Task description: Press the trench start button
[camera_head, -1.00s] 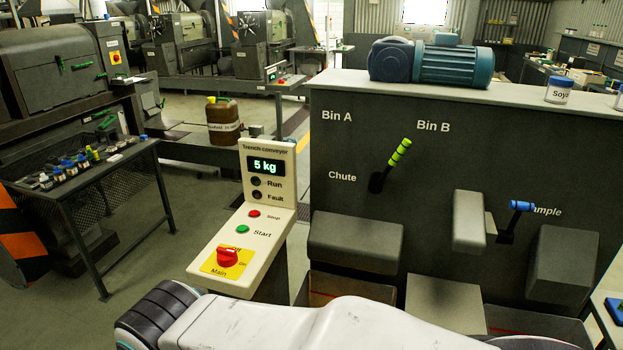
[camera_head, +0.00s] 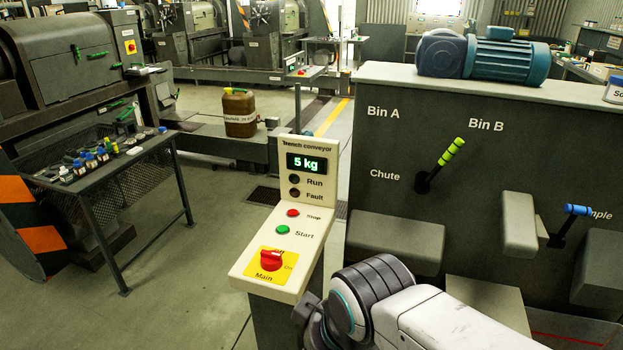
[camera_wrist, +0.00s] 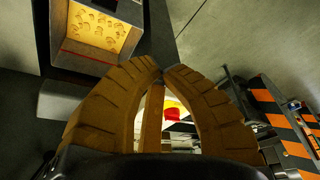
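The trench conveyor control panel (camera_head: 262,250) stands left of the arm in the head view. Its green Start button (camera_head: 283,230) sits between the red stop button (camera_head: 293,213) above and the red Main knob (camera_head: 271,260) on a yellow plate below. The Start button is in plain view with nothing touching it. In the wrist view my gripper (camera_wrist: 163,70) has its two brown fingers together at the tips, with nothing held. A red and yellow part, seemingly the Main knob (camera_wrist: 177,112), shows beyond the gap between the fingers. The fingers are not clear in the head view.
The dark bin unit (camera_head: 480,180) with levers and a blue motor (camera_head: 484,58) on top stands to the right. A small table (camera_head: 100,165) with bottles is at left. A brown jug (camera_head: 239,112) stands behind. Open floor lies left of the panel.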

